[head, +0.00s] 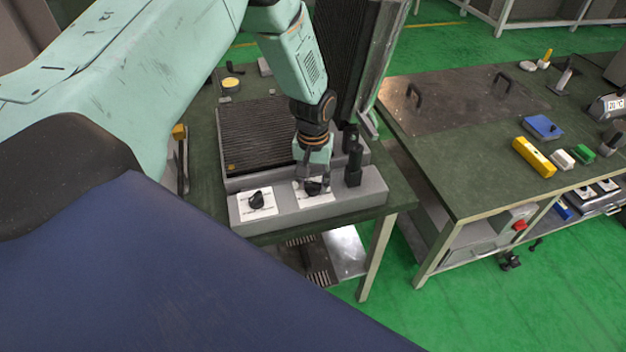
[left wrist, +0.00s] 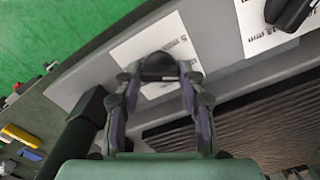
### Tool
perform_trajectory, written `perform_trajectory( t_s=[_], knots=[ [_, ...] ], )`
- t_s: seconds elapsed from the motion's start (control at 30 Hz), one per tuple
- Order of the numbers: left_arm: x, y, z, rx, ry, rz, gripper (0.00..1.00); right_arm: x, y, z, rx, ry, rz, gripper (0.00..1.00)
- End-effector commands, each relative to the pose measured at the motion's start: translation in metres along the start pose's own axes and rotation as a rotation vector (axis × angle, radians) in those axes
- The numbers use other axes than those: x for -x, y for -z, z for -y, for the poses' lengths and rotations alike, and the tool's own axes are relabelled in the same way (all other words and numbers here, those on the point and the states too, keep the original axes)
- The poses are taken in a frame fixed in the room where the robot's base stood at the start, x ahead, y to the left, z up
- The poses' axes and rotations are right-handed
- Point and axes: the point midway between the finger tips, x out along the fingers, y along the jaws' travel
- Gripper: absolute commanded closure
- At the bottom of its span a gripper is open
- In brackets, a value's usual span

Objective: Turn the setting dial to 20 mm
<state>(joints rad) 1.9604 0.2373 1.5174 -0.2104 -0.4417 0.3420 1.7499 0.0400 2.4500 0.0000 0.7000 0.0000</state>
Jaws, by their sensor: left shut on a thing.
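Two black dials sit on white label plates on the front of a grey panel. My left gripper (head: 314,180) comes down from above onto the right-hand dial (head: 317,189), and its fingers are shut on either side of it. In the left wrist view, my left gripper (left wrist: 158,82) has its fingers around the black dial (left wrist: 158,66), on a white plate (left wrist: 150,40) with small print that I cannot read surely. The other dial (head: 256,200) stands free to the left; it also shows in the left wrist view (left wrist: 288,12). My right gripper is not in view.
A black upright handle (head: 353,165) stands close to the right of the gripped dial. A ribbed dark plate (head: 255,135) lies behind the panel, with a raised ribbed lid (head: 355,60) beside it. Another bench (head: 470,140) with small coloured items stands to the right.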

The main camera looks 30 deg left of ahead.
Motion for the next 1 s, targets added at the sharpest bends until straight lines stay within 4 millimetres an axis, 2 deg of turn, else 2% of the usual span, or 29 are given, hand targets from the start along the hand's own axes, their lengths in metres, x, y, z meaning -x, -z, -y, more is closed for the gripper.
perform_trajectory(
  t_s=[1.0],
  knots=[
    [0.0,0.001,0.0,-0.963,0.0,-0.001,0.92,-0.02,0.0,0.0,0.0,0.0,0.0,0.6]
  ],
)
